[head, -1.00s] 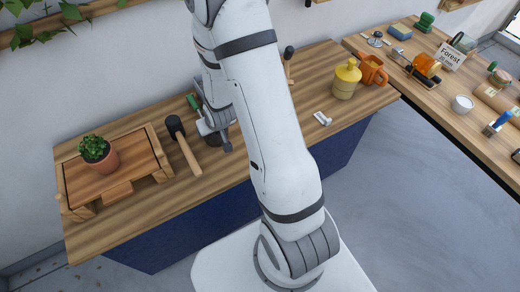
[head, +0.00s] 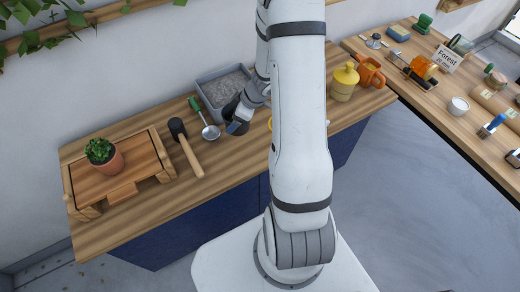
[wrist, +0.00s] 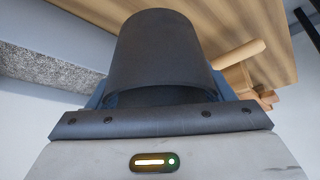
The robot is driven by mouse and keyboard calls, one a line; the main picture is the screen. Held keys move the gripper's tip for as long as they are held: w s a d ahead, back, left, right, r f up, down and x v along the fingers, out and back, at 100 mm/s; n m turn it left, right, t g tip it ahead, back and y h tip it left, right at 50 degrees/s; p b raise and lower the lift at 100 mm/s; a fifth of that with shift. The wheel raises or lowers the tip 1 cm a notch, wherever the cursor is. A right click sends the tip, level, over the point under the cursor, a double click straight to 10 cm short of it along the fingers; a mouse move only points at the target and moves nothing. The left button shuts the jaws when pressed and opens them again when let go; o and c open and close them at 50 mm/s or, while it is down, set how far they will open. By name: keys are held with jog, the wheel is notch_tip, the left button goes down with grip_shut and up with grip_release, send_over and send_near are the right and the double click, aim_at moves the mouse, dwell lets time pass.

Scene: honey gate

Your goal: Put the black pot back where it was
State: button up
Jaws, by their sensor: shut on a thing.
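The black pot (head: 235,116) is over the wooden bench, in front of the grey gravel tray, in the head view. My gripper (head: 240,124) is shut on it. In the wrist view the dark pot (wrist: 165,50) fills the middle between my fingers, and its far part hides what lies behind. Whether the pot touches the bench or hangs just above it, I cannot tell.
The gravel tray (head: 207,84) stands by the wall. A green-handled scoop (head: 210,131) and a mallet (head: 188,150) lie to the left of the pot. A potted plant (head: 104,155) stands on a wooden stand (head: 146,155). A yellow jar (head: 343,84) stands right of my arm.

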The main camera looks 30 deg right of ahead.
jog(key=s+d+n+g+y, duration=0.1)
jog(key=s+d+n+g, duration=0.1)
jog(key=s+d+n, duration=0.35)
jog(key=shift+m, duration=0.85)
jog(key=f, duration=0.1)
jog(key=s+f, duration=0.1)
jog(key=f, duration=0.1)
jog(key=a+f, duration=0.1)
jog(key=f, duration=0.1)
jog(key=shift+s+f, duration=0.2)
jog(key=shift+s, duration=0.05)
jog(key=shift+f+b, duration=0.35)
jog(key=shift+f, duration=1.65)
jog(key=shift+f, duration=0.2)
jog(key=o, duration=1.1)
